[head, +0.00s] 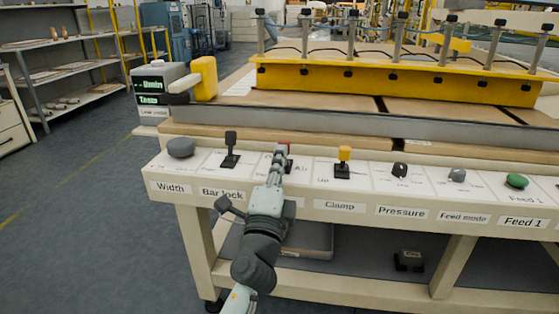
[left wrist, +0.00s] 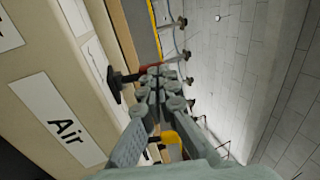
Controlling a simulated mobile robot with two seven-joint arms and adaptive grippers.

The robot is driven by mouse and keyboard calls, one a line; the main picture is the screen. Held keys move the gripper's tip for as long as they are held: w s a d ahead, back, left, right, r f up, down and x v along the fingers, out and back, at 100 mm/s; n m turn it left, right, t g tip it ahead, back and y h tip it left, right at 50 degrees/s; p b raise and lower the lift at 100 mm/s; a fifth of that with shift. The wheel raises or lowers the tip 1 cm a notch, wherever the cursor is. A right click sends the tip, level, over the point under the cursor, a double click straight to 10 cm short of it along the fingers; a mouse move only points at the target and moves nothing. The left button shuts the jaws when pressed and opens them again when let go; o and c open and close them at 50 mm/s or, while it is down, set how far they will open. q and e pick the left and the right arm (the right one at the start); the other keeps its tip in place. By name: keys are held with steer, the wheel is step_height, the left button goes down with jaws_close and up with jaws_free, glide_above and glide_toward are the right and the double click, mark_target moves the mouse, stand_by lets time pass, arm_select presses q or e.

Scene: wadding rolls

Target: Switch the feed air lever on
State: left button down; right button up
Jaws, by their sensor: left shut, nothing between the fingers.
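A lever with a red top (head: 283,147) stands on the slanted control panel (head: 312,174), mostly hidden behind my left gripper (head: 279,157). In the left wrist view its red handle (left wrist: 150,68) and black base (left wrist: 115,84) show at the fingertips. A label reading "Air" (left wrist: 64,127) is on the panel's front below it. My left gripper is shut and empty, with its fingertips (left wrist: 158,80) right beside the red handle. I cannot tell whether they touch it. The lever's exact tilt is hidden. My right gripper is not in view.
The black bar lock lever (head: 231,148) stands to the left, with the grey width knob (head: 180,148) beyond it. The yellow-topped clamp lever (head: 344,158) is close on the right. Further right are the pressure knob (head: 399,171), feed mode knob (head: 457,175) and green button (head: 517,181).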

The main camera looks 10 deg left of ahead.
mark_target(282, 141)
arm_select(q)
steer(key=shift+w+r, duration=0.1)
steer(key=shift+r, duration=0.1)
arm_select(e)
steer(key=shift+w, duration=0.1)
arm_select(q)
steer(key=shift+w+r, duration=0.1)
steer(key=shift+w, duration=0.05)
steer(key=shift+w+r, duration=0.4)
steer(key=shift+w, duration=0.05)
steer(key=shift+w+r, duration=0.3)
steer(key=shift+w, duration=0.55)
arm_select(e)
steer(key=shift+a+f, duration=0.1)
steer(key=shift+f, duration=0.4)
arm_select(q)
steer(key=shift+w, duration=0.1)
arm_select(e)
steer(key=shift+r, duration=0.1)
arm_select(q)
steer(key=shift+r, duration=0.1)
